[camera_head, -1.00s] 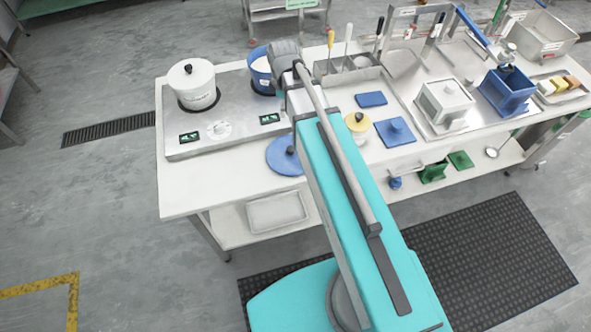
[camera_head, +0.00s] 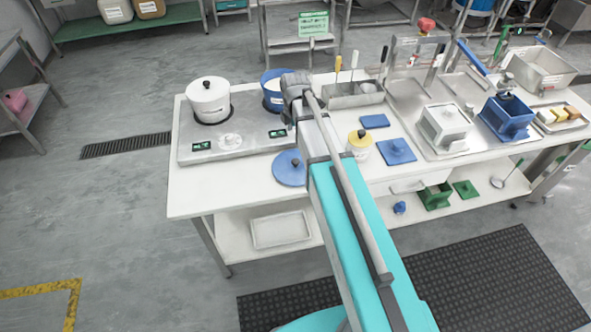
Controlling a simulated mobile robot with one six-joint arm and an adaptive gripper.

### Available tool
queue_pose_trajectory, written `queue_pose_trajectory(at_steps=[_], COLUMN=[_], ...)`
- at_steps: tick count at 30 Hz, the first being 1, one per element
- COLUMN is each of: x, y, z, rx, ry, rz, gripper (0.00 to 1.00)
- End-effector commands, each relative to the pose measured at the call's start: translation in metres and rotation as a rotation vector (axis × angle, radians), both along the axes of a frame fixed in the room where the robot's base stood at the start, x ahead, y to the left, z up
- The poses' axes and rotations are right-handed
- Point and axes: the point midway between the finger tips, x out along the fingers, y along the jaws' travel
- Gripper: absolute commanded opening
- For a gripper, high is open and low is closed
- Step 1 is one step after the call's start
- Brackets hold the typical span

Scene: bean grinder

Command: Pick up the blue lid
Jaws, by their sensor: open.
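A round blue lid (camera_head: 287,172) with a dark knob lies flat on the white table (camera_head: 228,190), near the front edge and left of my arm. My arm partly covers its right side. A square blue lid (camera_head: 397,152) with a blue knob lies further right on the table. A blue pot (camera_head: 271,92) with pale contents stands uncovered on the hob at the back, beside my wrist. My arm reaches over the table between the two lids. My gripper's fingers are hidden behind the wrist and arm.
A white lidded pot (camera_head: 210,102) stands on the steel hob (camera_head: 190,153). A tool holder (camera_head: 355,97) stands at the back.

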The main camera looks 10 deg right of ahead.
Motion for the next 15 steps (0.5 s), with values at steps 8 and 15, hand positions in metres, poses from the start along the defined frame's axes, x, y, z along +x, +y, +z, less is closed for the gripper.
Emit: queue_pose_trajectory(at_steps=[8, 15], x=[0.000, 0.000], y=[0.001, 0.001], z=[-0.003, -0.018], rx=[0.000, 0.000], ry=[0.000, 0.000], rz=[-0.001, -0.001], gripper=[0.84, 0.84])
